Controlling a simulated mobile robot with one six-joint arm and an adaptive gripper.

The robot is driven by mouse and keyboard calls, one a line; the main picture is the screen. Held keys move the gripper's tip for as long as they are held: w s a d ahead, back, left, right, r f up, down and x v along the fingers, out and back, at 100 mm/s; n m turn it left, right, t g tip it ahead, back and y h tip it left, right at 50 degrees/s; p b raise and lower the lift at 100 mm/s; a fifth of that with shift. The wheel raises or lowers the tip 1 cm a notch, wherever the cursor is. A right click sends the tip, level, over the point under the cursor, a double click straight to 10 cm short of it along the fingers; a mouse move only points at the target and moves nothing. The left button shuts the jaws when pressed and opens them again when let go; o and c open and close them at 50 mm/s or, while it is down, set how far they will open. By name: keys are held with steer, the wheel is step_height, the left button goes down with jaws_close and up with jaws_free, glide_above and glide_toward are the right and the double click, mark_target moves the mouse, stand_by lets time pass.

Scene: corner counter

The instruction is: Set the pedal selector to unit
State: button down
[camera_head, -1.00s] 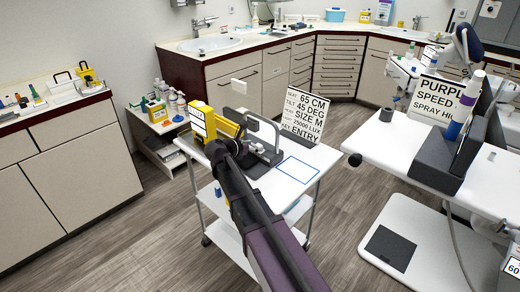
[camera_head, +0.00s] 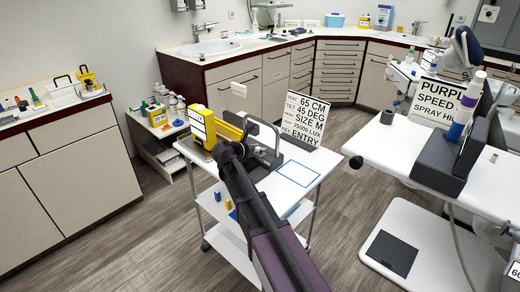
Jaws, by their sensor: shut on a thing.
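My arm reaches to a white trolley (camera_head: 318,166), and my gripper (camera_head: 238,148) is at a grey and black device (camera_head: 266,157) with a bent grey frame. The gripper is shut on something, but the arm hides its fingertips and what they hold. A yellow box (camera_head: 202,127) with a white label stands just left of the gripper, and a yellow bar (camera_head: 229,130) lies behind it. I cannot make out a pedal selector or its marking. A dark square plate (camera_head: 391,254) lies on the white base at the lower right.
A sign (camera_head: 304,115) reading 65 CM, 45 DEG, SIZE M, 25000 LUX, ENTRY stands at the trolley's back. A blue outline (camera_head: 298,174) marks bare trolley top. A white table with a dark grey block (camera_head: 437,153) is at right. Open floor lies between.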

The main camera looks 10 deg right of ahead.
steer(key=shift+w+a, duration=0.85)
steer(key=shift+w, duration=0.35)
steer(key=shift+w+a, duration=0.85)
steer(key=shift+w, duration=0.3)
steer(key=shift+c, duration=2)
jaws_free()
steer(key=shift+r, duration=0.15)
